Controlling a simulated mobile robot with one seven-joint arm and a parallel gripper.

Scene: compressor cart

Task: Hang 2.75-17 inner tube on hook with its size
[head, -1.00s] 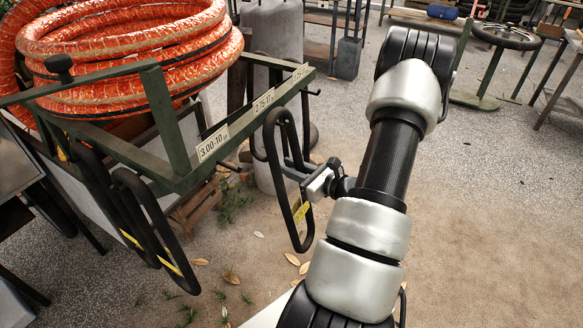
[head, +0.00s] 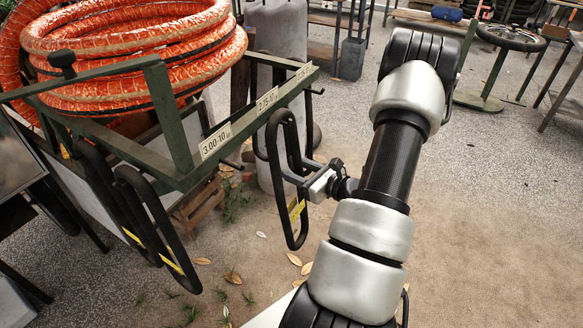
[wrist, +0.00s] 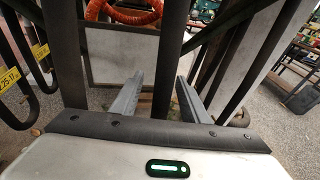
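A black inner tube (head: 272,150) with a yellow label hangs as a long narrow loop at the outer side of the green cart rail (head: 225,141), by the rail plate reading 2.75-17 (head: 267,100). Its label is too small to read. The hook under its top is hidden, so I cannot tell how it sits there. My gripper (head: 290,169) is at the tube's right strand, about mid-height. In the wrist view my gripper (wrist: 160,76) has its two fingers apart, with a dark strand (wrist: 165,60) between them and a gap beside it.
Several black tubes (head: 150,218) with yellow labels hang left, near the 3.00-10 plate (head: 214,141). A coiled orange hose (head: 130,50) lies on the cart. A grey cylinder (head: 275,40) and wooden crate (head: 198,205) stand behind.

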